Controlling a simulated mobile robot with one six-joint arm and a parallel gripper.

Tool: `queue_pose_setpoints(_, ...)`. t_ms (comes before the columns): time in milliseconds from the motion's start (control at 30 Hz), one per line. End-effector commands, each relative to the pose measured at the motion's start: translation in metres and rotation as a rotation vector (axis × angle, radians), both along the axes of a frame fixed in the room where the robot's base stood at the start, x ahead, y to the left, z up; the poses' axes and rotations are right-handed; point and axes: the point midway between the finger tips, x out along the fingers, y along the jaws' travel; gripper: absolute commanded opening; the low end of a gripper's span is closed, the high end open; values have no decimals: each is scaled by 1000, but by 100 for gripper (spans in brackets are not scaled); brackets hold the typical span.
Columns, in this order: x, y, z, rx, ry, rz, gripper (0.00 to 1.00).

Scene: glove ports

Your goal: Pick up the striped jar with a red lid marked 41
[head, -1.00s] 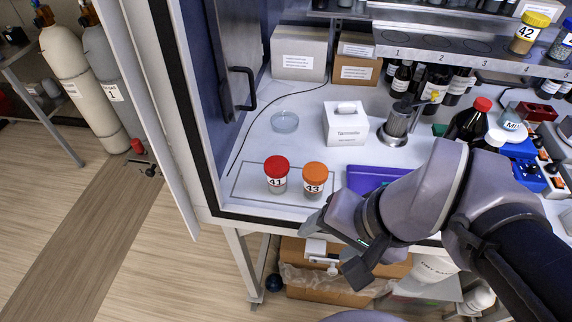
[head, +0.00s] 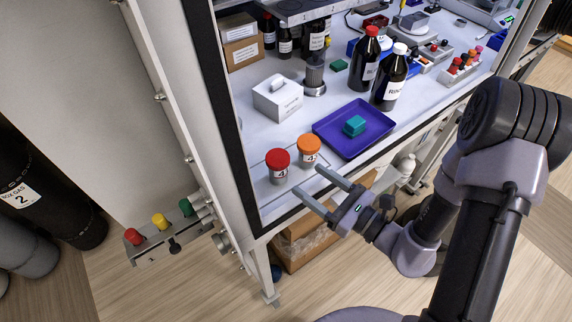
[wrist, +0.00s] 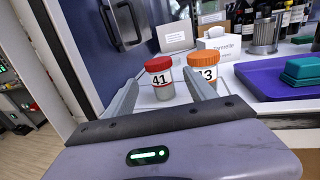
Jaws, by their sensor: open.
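The jar with a red lid (head: 279,162) stands upright near the front edge of the bench. In the wrist view the red-lidded jar (wrist: 160,80) shows its 41 label, in line with the gap between my fingers; stripes are hard to make out. A jar with an orange lid (head: 309,151) stands close to its right; in the wrist view this orange-lidded jar (wrist: 203,62) is partly hidden by my right finger. My gripper (head: 309,181) is open and empty, in front of the jars, its fingers pointing at them without enclosing either.
A purple tray (head: 335,140) with a teal block (head: 354,125) lies right of the jars. A white box (head: 278,98) and dark bottles (head: 364,58) stand behind. The cabinet's side frame (head: 230,130) is close to the left of the red-lidded jar.

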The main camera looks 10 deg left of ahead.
Motion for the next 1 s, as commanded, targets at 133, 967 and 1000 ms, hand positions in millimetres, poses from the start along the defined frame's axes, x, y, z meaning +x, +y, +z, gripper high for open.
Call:
queue_pose_setpoints(133,17,39,0,0,-4,10,65)
queue_pose_setpoints(967,60,124,2,0,-1,5,65)
queue_pose_setpoints(1000,60,123,2,0,-1,5,57)
